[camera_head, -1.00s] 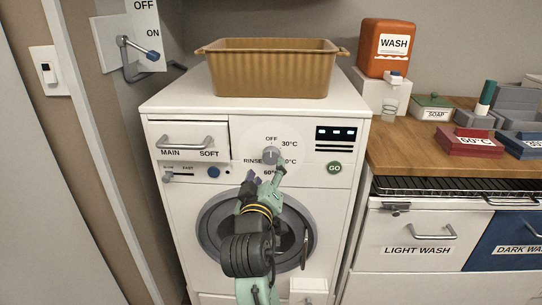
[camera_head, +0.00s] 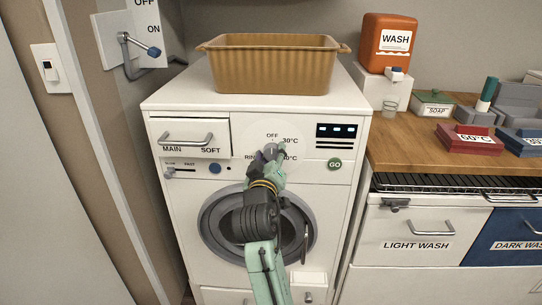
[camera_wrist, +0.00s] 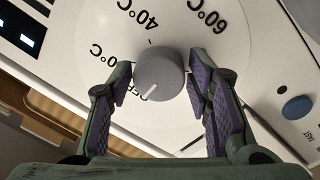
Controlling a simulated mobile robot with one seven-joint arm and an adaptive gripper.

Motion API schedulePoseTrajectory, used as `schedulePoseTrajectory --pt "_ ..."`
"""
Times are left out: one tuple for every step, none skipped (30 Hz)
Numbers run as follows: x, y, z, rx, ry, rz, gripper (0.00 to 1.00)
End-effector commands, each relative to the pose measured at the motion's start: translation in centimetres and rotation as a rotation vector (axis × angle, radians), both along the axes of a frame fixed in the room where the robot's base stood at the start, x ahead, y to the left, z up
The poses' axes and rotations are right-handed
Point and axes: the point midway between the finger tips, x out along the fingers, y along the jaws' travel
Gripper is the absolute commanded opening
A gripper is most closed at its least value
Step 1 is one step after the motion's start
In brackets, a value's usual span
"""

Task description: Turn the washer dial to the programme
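The washer's round grey dial (camera_wrist: 160,77) sits between the two purple-padded fingers of my gripper (camera_wrist: 160,82) in the wrist view. The fingers are open, one on each side of the dial; a narrow gap seems to show, but contact is hard to judge. The dial's white pointer line aims at the OFF label, partly hidden beside it. The 40°C and 60°C labels show clearly around the dial. In the head view my gripper (camera_head: 269,154) is in front of the dial on the white washer (camera_head: 340,195) and covers most of it.
The green GO button (camera_head: 334,164) and dark display (camera_head: 338,131) are right of the dial. The MAIN/SOFT drawer (camera_head: 188,137), slider and blue button (camera_head: 214,168) are left. A brown basket (camera_head: 275,70) stands on top. A red 60°C block (camera_head: 470,138) lies on the counter.

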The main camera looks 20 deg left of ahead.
Motion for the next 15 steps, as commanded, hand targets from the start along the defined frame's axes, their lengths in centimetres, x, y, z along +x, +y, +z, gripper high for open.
schedulePoseTrajectory --pt "-0.01 0.01 -0.01 0.000 0.000 0.000 0.40" --pt "-0.01 0.01 -0.01 0.000 0.000 0.000 0.38" --pt "-0.01 0.01 -0.01 0.000 0.000 0.000 0.35" --pt "-0.01 0.01 -0.01 0.000 0.000 0.000 0.33" --pt "-0.01 0.01 -0.01 0.000 0.000 0.000 0.31" --pt "-0.01 0.01 -0.01 0.000 0.000 0.000 0.29" --pt "-0.02 0.01 -0.01 0.000 0.000 0.000 0.27" --pt "-0.02 0.01 -0.01 0.000 0.000 0.000 0.25" --pt "-0.02 0.01 -0.01 0.000 0.000 0.000 0.22" --pt "-0.02 0.01 -0.01 0.000 0.000 0.000 0.20" --pt "-0.02 0.01 -0.01 0.000 0.001 0.001 0.18" --pt "-0.02 0.02 -0.02 0.000 0.001 0.001 0.15" --pt "-0.02 0.02 -0.02 0.000 0.001 0.001 0.13" --pt "-0.02 0.02 -0.02 0.000 0.001 0.001 0.11" --pt "-0.02 0.02 -0.02 0.000 0.001 0.001 0.10"
